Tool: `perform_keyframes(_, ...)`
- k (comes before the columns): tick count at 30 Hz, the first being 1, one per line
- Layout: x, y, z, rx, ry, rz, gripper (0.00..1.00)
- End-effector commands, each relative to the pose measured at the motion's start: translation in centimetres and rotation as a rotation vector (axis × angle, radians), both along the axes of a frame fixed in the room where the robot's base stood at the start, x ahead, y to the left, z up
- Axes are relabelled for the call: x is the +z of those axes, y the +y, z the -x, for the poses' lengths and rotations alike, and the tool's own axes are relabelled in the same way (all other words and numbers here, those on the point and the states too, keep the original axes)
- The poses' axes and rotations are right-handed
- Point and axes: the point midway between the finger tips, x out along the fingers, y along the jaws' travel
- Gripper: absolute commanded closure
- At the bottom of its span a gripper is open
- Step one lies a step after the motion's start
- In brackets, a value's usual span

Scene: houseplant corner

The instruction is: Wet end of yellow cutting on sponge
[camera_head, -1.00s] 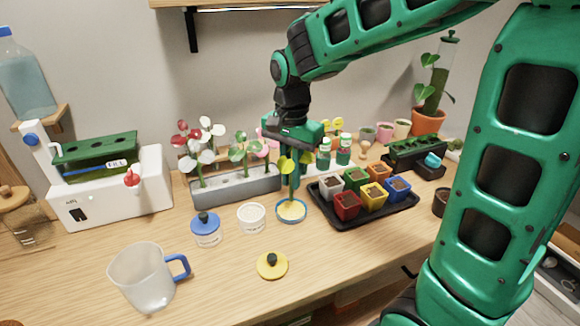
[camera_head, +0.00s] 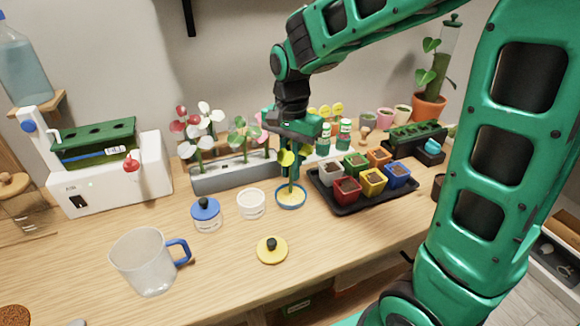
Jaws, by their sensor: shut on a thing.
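My gripper (camera_head: 290,146) is shut on the yellow cutting (camera_head: 286,158), which has yellow leaves and a thin stem pointing down. It hangs upright over a shallow blue-rimmed dish (camera_head: 279,204) in the middle of the table. A pale yellow sponge (camera_head: 291,195) lies in the dish. The stem's lower end reaches down to the sponge within the rim; I cannot tell whether it touches. The fingers are partly hidden behind the leaves.
Left of the dish stand a white cup (camera_head: 251,204) and a blue-lidded jar (camera_head: 206,214). A black tray (camera_head: 345,208) with several colored pots is close on the right. A grey planter (camera_head: 232,177) with flowers stands behind. A yellow lid (camera_head: 272,250) lies in front.

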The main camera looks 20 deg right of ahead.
Motion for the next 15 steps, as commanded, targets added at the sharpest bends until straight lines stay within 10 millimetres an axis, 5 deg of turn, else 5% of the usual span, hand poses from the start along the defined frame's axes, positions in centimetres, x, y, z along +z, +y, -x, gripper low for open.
perform_keyframes(15, -0.41, 0.02, -0.01, 0.0, 0.0, 0.0, 1.0)
